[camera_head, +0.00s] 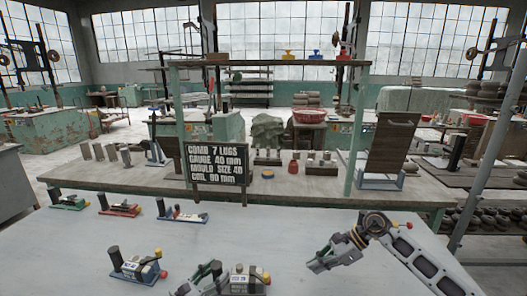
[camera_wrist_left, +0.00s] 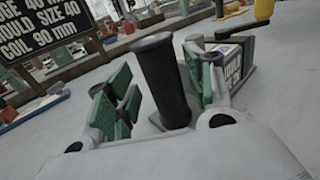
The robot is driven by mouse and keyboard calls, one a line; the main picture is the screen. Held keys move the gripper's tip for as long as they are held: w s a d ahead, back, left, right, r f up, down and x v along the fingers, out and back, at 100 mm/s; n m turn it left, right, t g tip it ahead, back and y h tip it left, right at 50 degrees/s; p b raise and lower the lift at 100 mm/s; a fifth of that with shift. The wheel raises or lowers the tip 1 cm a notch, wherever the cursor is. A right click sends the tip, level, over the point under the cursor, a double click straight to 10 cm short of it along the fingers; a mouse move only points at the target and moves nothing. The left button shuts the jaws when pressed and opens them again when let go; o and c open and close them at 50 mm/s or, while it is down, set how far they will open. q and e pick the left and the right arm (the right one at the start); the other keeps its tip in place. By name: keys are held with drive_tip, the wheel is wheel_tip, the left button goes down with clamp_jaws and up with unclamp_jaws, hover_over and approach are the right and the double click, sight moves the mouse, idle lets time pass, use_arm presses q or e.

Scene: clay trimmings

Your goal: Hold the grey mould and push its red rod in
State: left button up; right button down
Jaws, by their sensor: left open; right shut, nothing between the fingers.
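The grey mould (camera_head: 250,280) stands at the front edge of the head view, with a white label and a small red knob at its right end. In the left wrist view its black upright handle (camera_wrist_left: 162,80) rises between the green-padded fingers of my left gripper (camera_wrist_left: 150,105), which is open around it. I cannot tell whether the pads touch it. The mould's labelled body (camera_wrist_left: 233,68) and a yellow part show behind, to the right. In the head view my left gripper (camera_head: 208,274) is at the mould's left. My right gripper (camera_head: 322,264) is shut and empty, to the mould's right.
Another mould (camera_head: 137,267) with yellow and red knobs stands left of my left gripper. Green (camera_head: 68,203), red (camera_head: 118,209) and blue (camera_head: 182,214) moulds stand farther back. A black sign (camera_head: 216,162) stands at the rear bench. The table right of the blue mould is clear.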

use_arm(q)
drive_tip(key=shift+v, duration=5.8)
drive_tip(key=shift+a, duration=0.1)
